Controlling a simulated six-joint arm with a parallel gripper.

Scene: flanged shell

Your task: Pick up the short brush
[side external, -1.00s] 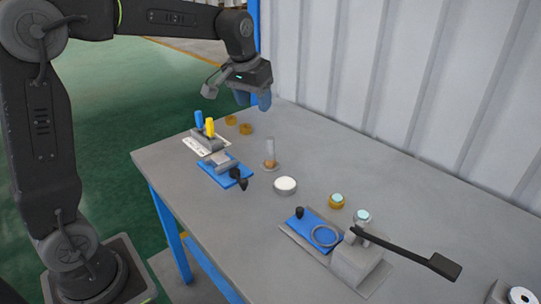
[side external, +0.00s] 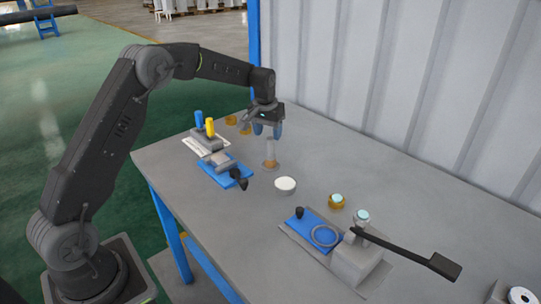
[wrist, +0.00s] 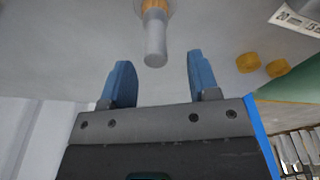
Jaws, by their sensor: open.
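What looks like the short brush (side external: 270,150) stands upright on the table, with a grey handle on top and a tan lower end in a small round base. It also shows in the wrist view (wrist: 155,38), its handle end pointing towards the gap between my fingers. My gripper (side external: 268,131) is open and empty, fingers down, right above the handle. In the wrist view my two blue fingers (wrist: 160,68) stand apart on either side of the handle's line. Whether the fingertips overlap the handle's top in height is hard to tell.
A holder with blue and yellow handles (side external: 205,134) and a blue plate (side external: 215,174) stand to the left. Two amber discs (wrist: 262,64) lie close by. A white-topped round dish (side external: 285,186) is in front. A lever press (side external: 357,262) stands at right. The wall (side external: 400,80) is behind.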

